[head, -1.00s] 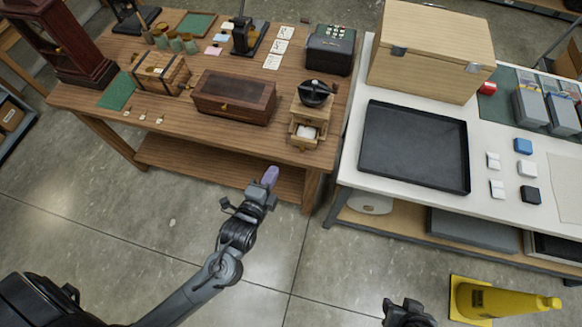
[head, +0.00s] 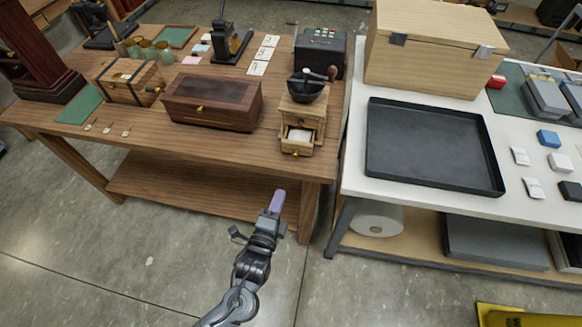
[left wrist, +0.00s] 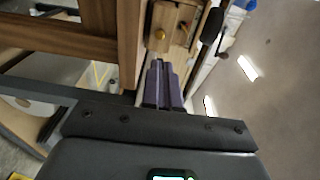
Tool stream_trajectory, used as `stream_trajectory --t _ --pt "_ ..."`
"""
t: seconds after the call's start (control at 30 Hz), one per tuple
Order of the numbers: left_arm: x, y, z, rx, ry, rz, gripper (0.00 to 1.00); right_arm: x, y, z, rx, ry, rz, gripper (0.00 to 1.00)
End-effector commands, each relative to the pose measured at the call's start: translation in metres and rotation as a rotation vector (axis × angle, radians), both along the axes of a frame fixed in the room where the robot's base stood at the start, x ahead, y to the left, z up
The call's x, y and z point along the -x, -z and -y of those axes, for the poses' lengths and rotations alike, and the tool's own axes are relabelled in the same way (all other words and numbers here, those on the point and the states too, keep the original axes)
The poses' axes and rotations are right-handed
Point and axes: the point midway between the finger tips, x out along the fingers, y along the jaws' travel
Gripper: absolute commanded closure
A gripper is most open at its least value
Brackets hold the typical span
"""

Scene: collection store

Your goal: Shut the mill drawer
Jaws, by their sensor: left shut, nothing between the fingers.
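The wooden coffee mill (head: 303,108) with a dark bowl top and crank stands near the front right corner of the wooden table. Its drawer (head: 297,143) is pulled out toward the front, with something white inside and a small brass knob (head: 296,153). In the left wrist view the mill's drawer front (left wrist: 165,25) and knob show ahead of the fingers. My left gripper (head: 277,201) has purple fingertips and is shut and empty. It is in front of the table edge, below and apart from the drawer. My right gripper is out of view.
A dark wooden box (head: 212,101) stands left of the mill, and a black cash register (head: 320,52) stands behind it. On the right, a white table holds a black tray (head: 430,148). The floor in front is clear, with a yellow object (head: 520,316) at lower right.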

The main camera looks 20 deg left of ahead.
Motion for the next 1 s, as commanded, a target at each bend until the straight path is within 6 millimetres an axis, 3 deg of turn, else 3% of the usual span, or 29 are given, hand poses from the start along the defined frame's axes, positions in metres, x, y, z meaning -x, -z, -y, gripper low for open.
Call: stream_trajectory --t 0.6,1.0 --pt "-0.103 0.005 -0.009 0.001 0.0 0.0 1.0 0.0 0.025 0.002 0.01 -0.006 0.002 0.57" --pt "-0.124 0.005 -0.011 0.0 0.002 -0.001 1.0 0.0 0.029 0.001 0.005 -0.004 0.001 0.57"
